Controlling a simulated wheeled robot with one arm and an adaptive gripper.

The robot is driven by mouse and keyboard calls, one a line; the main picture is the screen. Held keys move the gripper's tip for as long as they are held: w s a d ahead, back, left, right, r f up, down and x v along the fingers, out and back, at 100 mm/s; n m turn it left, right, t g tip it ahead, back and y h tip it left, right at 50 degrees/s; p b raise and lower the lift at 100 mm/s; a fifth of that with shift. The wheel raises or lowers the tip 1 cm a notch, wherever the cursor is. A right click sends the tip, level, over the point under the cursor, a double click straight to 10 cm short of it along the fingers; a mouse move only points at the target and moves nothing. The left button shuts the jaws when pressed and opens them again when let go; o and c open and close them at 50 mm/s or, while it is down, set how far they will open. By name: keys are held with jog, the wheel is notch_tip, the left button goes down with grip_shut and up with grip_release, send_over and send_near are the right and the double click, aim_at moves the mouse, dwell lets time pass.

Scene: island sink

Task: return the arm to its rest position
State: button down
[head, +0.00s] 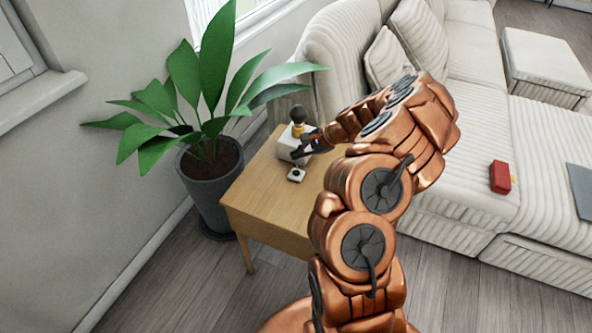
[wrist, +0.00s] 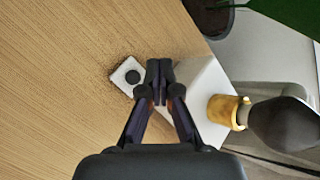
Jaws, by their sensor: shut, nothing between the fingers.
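My arm reaches out over the wooden side table (head: 262,200) in the head view. My gripper (head: 297,154) is at its end, close to a white box-like object (head: 287,142) on the table. In the wrist view my gripper (wrist: 159,68) is shut and empty, its fingertips together. They show between a small white block with a dark round top (wrist: 128,76) and the white box (wrist: 207,95). I cannot tell whether the fingers touch either one.
A gold and dark knobbed object (head: 298,118) stands by the white box. A potted plant (head: 210,185) is left of the table. A striped sofa (head: 465,150) with a red box (head: 499,177) is to the right. Floor is clear in front.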

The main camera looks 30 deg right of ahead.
jog(key=shift+r, duration=0.3)
dwell(0.5)
jog(key=s+a+r+n+g+y+p, duration=0.25)
jog(key=a+r+n, duration=0.55)
jog(key=a+r, duration=0.95)
jog(key=s+a+r+n+g+h+p, duration=0.4)
jog(key=s+a+r, duration=0.3)
jog(key=s+a, duration=0.35)
jog(key=s+d+r+n+g+h+p, duration=0.1)
jog(key=s+r+n+h+p, duration=0.1)
jog(key=s, duration=1)
jog(key=s+d+r+n+g+h+p, duration=0.1)
jog(key=s+d+r+n+h+p, duration=0.1)
jog(key=s, duration=1)
jog(key=shift+s+r+n+h+p, duration=0.2)
jog(key=shift+r+n+h+p, duration=0.25)
jog(key=shift+n, duration=0.75)
jog(key=shift+r, duration=0.1)
